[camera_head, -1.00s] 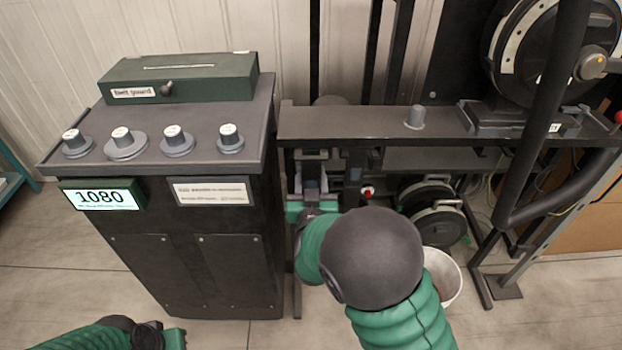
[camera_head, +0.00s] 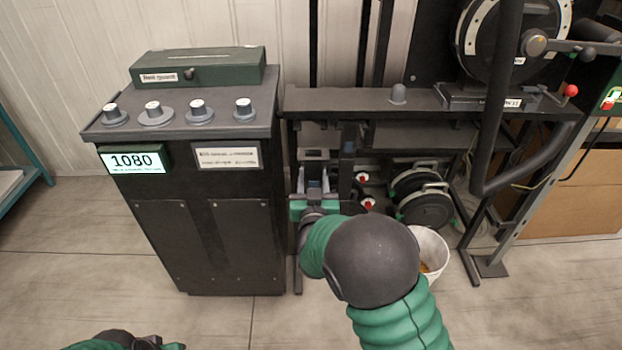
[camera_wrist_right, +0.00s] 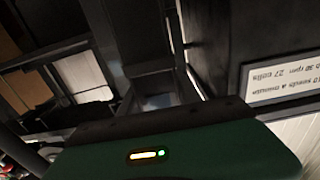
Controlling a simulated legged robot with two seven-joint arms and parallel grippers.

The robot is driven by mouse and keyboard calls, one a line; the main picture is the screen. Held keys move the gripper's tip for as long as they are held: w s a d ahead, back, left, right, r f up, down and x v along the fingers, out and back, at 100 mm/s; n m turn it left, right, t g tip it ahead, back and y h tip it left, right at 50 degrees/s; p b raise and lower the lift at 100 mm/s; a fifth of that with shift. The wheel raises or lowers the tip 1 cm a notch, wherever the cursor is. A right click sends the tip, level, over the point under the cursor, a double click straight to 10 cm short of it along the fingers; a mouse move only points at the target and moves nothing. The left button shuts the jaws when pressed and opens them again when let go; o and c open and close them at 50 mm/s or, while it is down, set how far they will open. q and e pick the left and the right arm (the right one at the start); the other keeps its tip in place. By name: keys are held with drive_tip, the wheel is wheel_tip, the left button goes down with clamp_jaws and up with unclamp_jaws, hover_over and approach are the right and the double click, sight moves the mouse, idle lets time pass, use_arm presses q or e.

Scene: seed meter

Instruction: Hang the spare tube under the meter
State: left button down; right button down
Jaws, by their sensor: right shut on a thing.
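My right gripper (camera_head: 316,184) reaches under the left end of the dark bench, beside the console cabinet. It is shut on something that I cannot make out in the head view. In the right wrist view a small grey-blue patch (camera_wrist_right: 160,100) shows between dark parts beyond my green gripper body; I cannot tell whether it is the spare tube. The meter appears to be the black disc unit (camera_head: 508,38) with a pale rim on the bench at the upper right. My left gripper (camera_head: 155,342) is at the bottom edge, partly cut off, its jaws unclear.
The black console cabinet (camera_head: 215,225) with knobs and a "1080" display (camera_head: 136,161) stands close left of my right gripper. The dark bench (camera_head: 350,101) is above it. Black reels (camera_head: 425,205) and a white bucket (camera_head: 430,250) are to the right. A black bent pipe (camera_head: 505,130) rises at right.

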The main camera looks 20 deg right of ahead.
drive_tip(key=shift+s+a+r, duration=0.1)
drive_tip(key=shift+s+a, duration=0.15)
drive_tip(key=shift+s, duration=0.2)
drive_tip(key=shift+s+a+r, duration=0.1)
drive_tip(key=shift+s+a, duration=0.15)
drive_tip(key=shift+s, duration=0.2)
drive_tip(key=v, duration=0.9)
drive_tip(key=shift+p, duration=0.35)
drive_tip(key=shift+d+f, duration=0.15)
drive_tip(key=shift+f, duration=0.05)
